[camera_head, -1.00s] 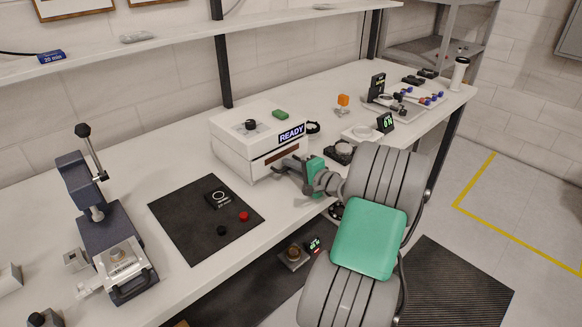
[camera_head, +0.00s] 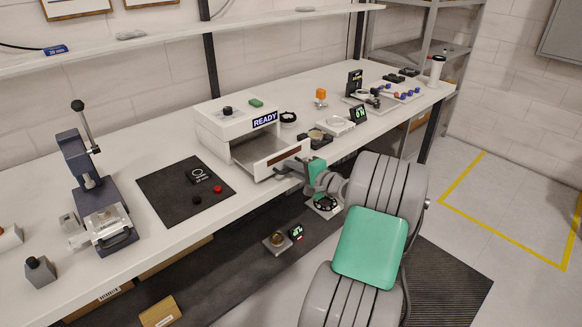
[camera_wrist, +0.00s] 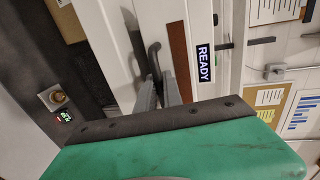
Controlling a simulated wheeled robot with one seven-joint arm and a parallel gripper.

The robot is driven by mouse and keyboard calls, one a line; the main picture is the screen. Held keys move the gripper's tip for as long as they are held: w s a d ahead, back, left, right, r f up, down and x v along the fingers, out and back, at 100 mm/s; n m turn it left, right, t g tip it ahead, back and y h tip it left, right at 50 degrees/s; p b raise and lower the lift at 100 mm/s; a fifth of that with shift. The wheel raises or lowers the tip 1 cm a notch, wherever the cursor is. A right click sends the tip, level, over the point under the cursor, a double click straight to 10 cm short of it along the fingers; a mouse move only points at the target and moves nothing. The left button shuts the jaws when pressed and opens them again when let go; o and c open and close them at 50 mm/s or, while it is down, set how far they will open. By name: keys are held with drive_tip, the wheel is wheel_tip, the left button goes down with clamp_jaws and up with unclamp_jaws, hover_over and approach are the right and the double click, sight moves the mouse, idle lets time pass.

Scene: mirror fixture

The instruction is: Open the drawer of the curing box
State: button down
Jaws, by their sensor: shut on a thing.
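The white curing box (camera_head: 222,119) stands on the workbench, with a lit READY label on its front; the label also shows in the wrist view (camera_wrist: 204,62). Its drawer (camera_head: 262,152) is pulled out toward me, and the open tray shows in the head view. My gripper (camera_head: 287,168) is at the drawer front. In the wrist view my gripper (camera_wrist: 160,88) is shut on the dark drawer handle (camera_wrist: 153,52). The fingertips are partly hidden behind my wrist in the head view.
A black mat (camera_head: 185,190) with small parts lies left of the box. A press (camera_head: 90,190) stands farther left. A small dish device (camera_head: 318,137) and a scale (camera_head: 338,124) stand right of the drawer.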

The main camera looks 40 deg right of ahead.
drive_tip(key=shift+s+a, duration=0.15)
drive_tip(key=shift+s, duration=0.5)
drive_tip(key=c, duration=1.8)
unclamp_jaws()
drive_tip(key=s, duration=0.2)
drive_tip(key=s+r, duration=0.1)
drive_tip(key=s, duration=0.4)
drive_tip(key=shift+s+d+r+b, duration=0.2)
drive_tip(key=shift+s+r+b, duration=0.05)
drive_tip(key=shift+s+b, duration=0.15)
